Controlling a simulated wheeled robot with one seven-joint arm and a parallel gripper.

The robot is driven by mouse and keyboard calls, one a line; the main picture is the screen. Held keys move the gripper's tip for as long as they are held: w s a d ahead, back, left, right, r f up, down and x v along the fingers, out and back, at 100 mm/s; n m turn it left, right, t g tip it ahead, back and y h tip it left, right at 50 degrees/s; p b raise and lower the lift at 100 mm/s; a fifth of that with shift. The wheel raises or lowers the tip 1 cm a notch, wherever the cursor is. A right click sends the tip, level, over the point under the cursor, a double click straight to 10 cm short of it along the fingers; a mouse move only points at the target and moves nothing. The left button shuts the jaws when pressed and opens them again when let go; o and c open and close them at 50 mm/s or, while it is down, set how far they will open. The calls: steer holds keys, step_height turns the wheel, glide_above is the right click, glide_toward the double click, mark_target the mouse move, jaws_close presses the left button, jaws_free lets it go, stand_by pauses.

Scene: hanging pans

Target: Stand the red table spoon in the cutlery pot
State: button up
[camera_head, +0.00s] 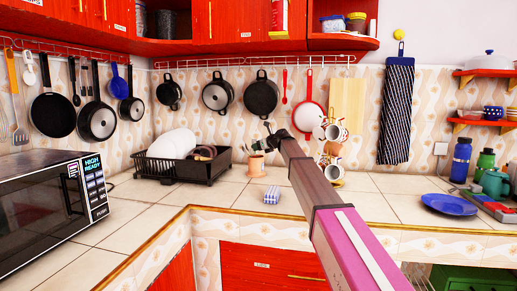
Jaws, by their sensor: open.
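A red spoon (284,88) hangs upright from the wire rail on the back wall, between a black pan and a red-rimmed pan. The cutlery pot (256,166) is a small terracotta-coloured pot on the corner counter, with some utensil ends showing at its top. My gripper (262,136) is open, below the red spoon and to its left in the picture, and looks empty. It appears just above the pot in the picture; its distance from the pot is hard to tell. The gripper's fingers are small and dark here.
A black dish rack (180,170) with plates stands left of the pot. Several pans hang along the wall. A checked blue block (272,196) lies on the front counter. A blue plate (449,204) lies at right.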

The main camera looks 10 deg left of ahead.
steer(key=v, duration=1)
steer(key=shift+s+d+r, duration=0.15)
steer(key=shift+s+d, duration=0.1)
steer(key=shift+s, duration=0.1)
stand_by(0.3)
